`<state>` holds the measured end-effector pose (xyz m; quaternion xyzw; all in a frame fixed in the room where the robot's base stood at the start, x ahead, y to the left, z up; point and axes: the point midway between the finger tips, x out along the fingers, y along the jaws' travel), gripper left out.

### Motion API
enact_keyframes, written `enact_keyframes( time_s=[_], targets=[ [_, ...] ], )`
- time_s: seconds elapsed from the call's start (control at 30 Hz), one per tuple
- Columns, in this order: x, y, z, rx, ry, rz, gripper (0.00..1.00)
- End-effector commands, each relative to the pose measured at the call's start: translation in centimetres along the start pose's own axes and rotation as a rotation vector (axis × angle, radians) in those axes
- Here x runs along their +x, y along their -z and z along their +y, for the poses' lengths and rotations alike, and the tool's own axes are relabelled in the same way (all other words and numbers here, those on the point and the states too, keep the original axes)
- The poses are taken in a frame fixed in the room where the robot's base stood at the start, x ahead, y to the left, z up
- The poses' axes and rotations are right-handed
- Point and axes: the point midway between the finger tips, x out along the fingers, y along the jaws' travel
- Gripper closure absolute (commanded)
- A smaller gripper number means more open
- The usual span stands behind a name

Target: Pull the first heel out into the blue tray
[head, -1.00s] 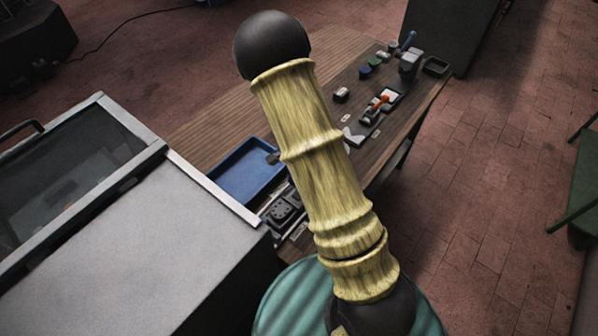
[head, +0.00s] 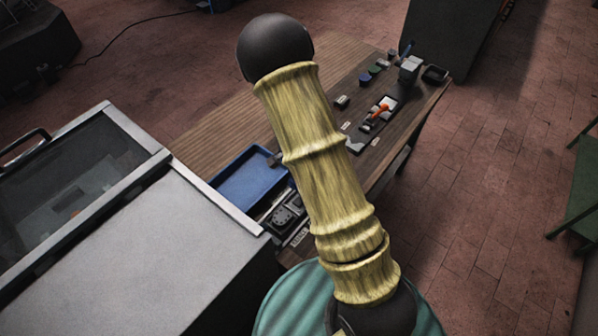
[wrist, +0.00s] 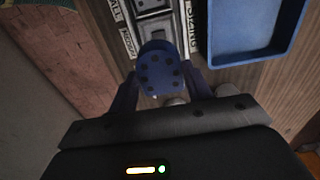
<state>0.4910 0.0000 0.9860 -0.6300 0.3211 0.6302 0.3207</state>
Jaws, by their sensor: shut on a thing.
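A blue rounded heel (wrist: 160,70) with several dark dots on its face sits between the fingers of my gripper (wrist: 158,88) in the wrist view. My gripper is shut on it. The heel is just in front of a grey slotted holder (wrist: 153,22); whether it touches the holder I cannot tell. The blue tray (wrist: 245,52) lies to the right of the heel, and the heel is outside it. The tray also shows in the head view (head: 245,182), beside the grey cabinet, and looks empty where visible. My arm hides the gripper in the head view.
A grey cabinet with a glass lid (head: 150,245) stands close on the left. The wooden bench (head: 235,115) carries a dark device (head: 287,214) near the tray and an orange-handled tool (head: 378,111) farther back. A green round drum (head: 295,300) is below my arm.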

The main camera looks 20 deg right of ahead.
Motion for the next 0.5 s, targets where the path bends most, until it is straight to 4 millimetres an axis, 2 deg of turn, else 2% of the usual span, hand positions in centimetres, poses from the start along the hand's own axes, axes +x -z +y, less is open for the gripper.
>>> enact_keyframes(
  time_s=[0.1, 0.5],
  targets=[
    [-0.52, 0.01, 0.00, 0.001, 0.000, 0.000, 0.73],
    [-0.18, 0.23, 0.13, -0.023, -0.001, 0.001, 0.73]
  ],
)
